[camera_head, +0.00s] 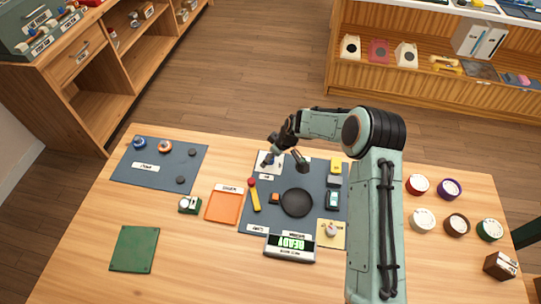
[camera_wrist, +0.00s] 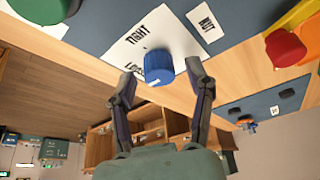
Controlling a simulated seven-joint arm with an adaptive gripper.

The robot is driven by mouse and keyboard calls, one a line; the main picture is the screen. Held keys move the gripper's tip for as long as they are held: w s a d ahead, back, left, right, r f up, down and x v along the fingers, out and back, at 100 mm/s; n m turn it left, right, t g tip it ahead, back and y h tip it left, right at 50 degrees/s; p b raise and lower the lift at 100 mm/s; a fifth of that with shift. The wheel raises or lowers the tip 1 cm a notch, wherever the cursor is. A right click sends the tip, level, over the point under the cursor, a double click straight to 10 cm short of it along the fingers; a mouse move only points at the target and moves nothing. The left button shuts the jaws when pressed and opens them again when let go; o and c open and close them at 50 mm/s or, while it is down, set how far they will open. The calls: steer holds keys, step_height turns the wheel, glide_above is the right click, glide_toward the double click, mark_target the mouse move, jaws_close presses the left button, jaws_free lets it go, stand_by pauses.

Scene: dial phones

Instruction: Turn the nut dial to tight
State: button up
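The nut dial is a blue round knob (camera_wrist: 159,68) on a white plate (camera_wrist: 120,50). The plate reads "TIGHT" above the knob, with "LOOSE" partly visible to its left. A small white mark shows at the knob's lower edge in the wrist view. A separate "NUT" label (camera_wrist: 206,24) lies to the right of the plate. My gripper (camera_wrist: 162,72) is open, with one fingertip on each side of the knob; contact cannot be told. In the head view my gripper (camera_head: 286,158) is over the white plate (camera_head: 264,158) at the blue-grey mat's back left corner, and largely hides the knob.
The mat (camera_head: 275,215) also holds a black disc (camera_head: 296,202), a red-tipped yellow lever (camera_head: 254,195) and a dial on a yellow plate (camera_head: 331,232). A "READY" display (camera_head: 290,246) stands in front. Several round dials, including a red one (camera_head: 418,184), stand right of my arm.

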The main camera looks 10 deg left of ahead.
jaws_close()
steer(key=shift+m, duration=0.3)
steer(key=m+t, duration=0.1)
steer(key=m, duration=0.2)
steer(key=shift+m+h, duration=0.3)
steer(key=shift+h, duration=0.1)
steer(key=m, duration=0.2)
steer(key=m+t+h, duration=0.1)
steer(key=m, duration=0.1)
steer(key=shift+s+a+h, duration=0.1)
steer(key=shift+a+h, duration=0.05)
steer(key=shift+h, duration=0.15)
steer(key=m+h, duration=0.1)
steer(key=m, duration=0.4)
steer(key=shift+t+h, duration=0.3)
steer(key=shift+h, duration=0.1)
steer(key=m+h, duration=0.1)
steer(key=m, duration=0.3)
steer(key=shift+h, duration=0.3)
steer(key=shift+m, duration=0.3)
